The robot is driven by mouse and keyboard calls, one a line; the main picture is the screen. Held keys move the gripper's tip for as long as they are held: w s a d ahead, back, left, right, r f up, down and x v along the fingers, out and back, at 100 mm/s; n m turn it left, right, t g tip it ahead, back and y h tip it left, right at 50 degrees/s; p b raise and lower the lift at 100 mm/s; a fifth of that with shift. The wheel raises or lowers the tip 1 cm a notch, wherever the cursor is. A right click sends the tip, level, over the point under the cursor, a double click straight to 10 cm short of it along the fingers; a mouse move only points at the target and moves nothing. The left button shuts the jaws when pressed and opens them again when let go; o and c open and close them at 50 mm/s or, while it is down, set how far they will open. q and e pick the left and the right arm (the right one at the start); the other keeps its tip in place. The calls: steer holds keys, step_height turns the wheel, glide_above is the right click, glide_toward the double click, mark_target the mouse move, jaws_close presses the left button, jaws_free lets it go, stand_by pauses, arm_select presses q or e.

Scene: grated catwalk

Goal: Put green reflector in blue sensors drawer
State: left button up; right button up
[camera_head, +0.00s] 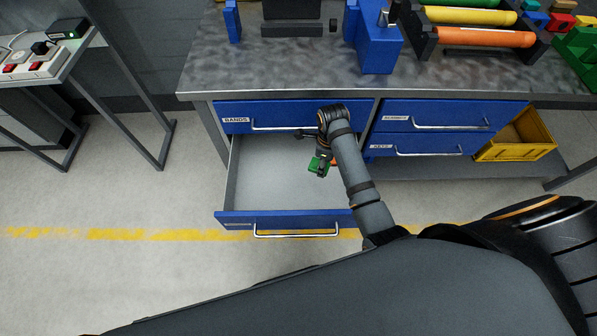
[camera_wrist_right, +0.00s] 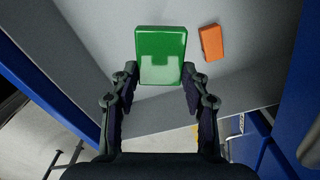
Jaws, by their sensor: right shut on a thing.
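The green reflector (camera_wrist_right: 161,48) is a small rounded green block. My right gripper (camera_wrist_right: 160,82) is shut on it, with one finger on each side. In the head view the reflector (camera_head: 315,163) hangs at the end of my right arm, over the open drawer. The drawer (camera_head: 228,218) is blue-fronted with a pale grey inside, pulled out below the drawer labelled BANDS; its own label is too small to read. An orange block (camera_wrist_right: 211,42) lies inside it, mostly hidden behind my gripper in the head view. My left gripper is not in view.
The closed BANDS drawer (camera_head: 280,108) overhangs the open drawer's back. Two closed blue drawers (camera_head: 440,143) stand to the right, with a yellow bin (camera_head: 515,137) beyond. The workbench top (camera_head: 270,65) carries a blue vise and coloured rolls. The drawer's left part is clear.

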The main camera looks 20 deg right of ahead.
steer(key=b, duration=0.2)
glide_above(300, 177)
step_height(300, 177, down, 7)
steer(key=shift+s, duration=0.1)
steer(key=shift+a+f+b, duration=0.1)
steer(key=shift+f+b, duration=0.35)
steer(key=shift+f, duration=1.3)
steer(key=shift+f, duration=0.1)
steer(key=o, duration=1)
steer(key=shift+o, duration=0.2)
step_height(300, 177, up, 12)
steer(key=p, duration=1.3)
